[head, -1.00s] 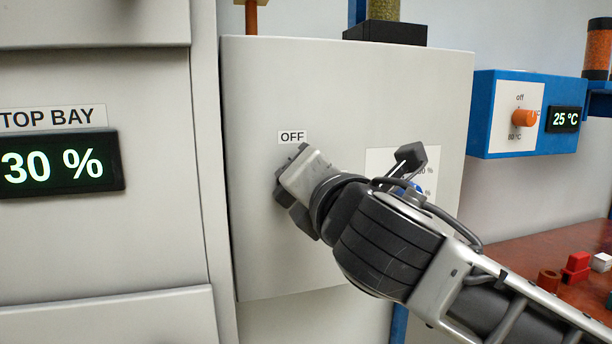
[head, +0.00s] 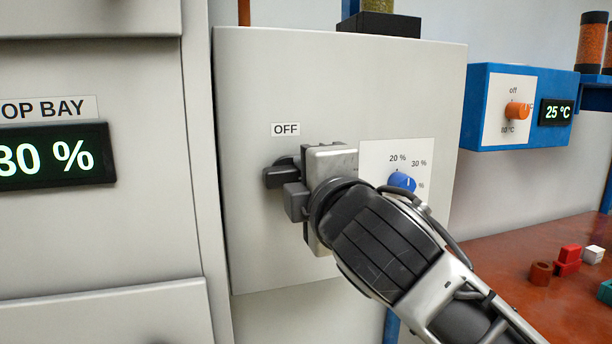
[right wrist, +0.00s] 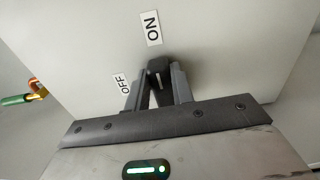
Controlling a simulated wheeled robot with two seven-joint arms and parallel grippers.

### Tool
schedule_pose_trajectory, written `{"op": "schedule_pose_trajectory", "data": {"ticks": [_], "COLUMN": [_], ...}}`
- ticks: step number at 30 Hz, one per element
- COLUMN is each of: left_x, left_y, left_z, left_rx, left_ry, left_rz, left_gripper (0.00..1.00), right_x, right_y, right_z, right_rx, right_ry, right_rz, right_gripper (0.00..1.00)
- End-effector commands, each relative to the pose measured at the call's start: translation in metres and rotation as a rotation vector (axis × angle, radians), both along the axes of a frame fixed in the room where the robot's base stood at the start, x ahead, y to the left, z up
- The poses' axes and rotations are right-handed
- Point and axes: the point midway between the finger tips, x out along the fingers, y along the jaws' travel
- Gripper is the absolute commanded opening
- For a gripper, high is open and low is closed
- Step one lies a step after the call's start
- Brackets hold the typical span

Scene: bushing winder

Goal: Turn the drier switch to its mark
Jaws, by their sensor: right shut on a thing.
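The drier switch is a black knob (right wrist: 157,82) with a short light line on it, on the pale panel (head: 245,230). An ON label (right wrist: 152,28) lies straight above it in the right wrist view, and an OFF label (right wrist: 121,84) lies to its left. The knob's light line points up the picture, roughly at ON. In the head view the OFF label (head: 285,129) shows above the gripper, and the knob and the ON label are largely hidden. My right gripper (head: 284,187) is at the panel, its fingers closed on the knob from both sides. My left gripper is not in view.
A blue knob (head: 402,182) with percent marks sits just right of my right gripper. A blue box (head: 487,105) with an orange knob (head: 517,111) and a 25 °C display hangs further right. Small blocks (head: 568,259) lie on the red-brown table (head: 535,310).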

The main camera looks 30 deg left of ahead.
Motion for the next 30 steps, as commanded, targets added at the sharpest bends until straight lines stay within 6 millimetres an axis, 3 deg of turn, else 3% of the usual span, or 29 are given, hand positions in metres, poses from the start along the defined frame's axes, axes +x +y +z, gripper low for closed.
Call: {"op": "schedule_pose_trajectory", "data": {"ticks": [19, 20, 21, 30], "left_x": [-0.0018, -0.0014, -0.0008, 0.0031], "left_y": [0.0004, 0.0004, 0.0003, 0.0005], "left_z": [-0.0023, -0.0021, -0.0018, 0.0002], "left_rx": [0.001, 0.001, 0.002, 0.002], "left_ry": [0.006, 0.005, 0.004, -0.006], "left_rz": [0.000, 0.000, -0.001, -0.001], "left_gripper": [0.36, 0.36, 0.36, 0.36], "right_x": [0.0005, 0.0005, 0.0005, -0.0001], "right_y": [-0.0003, -0.0004, -0.0003, -0.0007], "right_z": [-0.0012, -0.0012, -0.0012, -0.0011], "right_rx": [0.031, 0.031, 0.030, 0.029], "right_ry": [0.038, 0.038, 0.037, 0.036], "right_rz": [-0.002, -0.002, -0.002, -0.001], "right_gripper": [0.01, 0.32, 0.43, 0.45]}}
